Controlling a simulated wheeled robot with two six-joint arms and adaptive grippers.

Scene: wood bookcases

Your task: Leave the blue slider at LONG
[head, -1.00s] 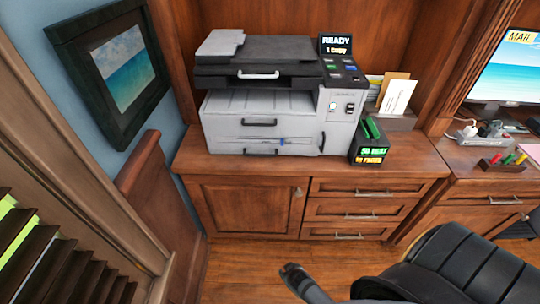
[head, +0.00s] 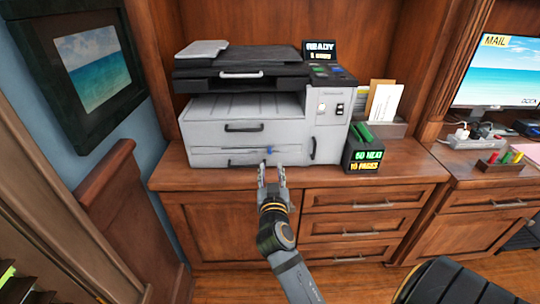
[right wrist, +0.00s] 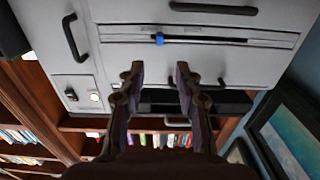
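The blue slider (head: 269,149) sits in a thin horizontal track on the front of the grey printer (head: 215,132), below the black handle of the upper drawer. It also shows in the right wrist view (right wrist: 159,39), where the printer appears upside down and a dark strip of track extends to the right of it. No LONG marking can be read. My right gripper (head: 272,170) is in front of the printer, just below the slider. Its fingers are apart and empty in the right wrist view (right wrist: 158,72), with the slider beyond the gap. My left gripper is not in view.
The printer stands on a wooden cabinet (head: 215,178). A black box with lit text (head: 363,158) stands right of it, near a paper holder (head: 392,128). A black chair (head: 452,283) is at lower right. A framed picture (head: 92,65) hangs on the left wall.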

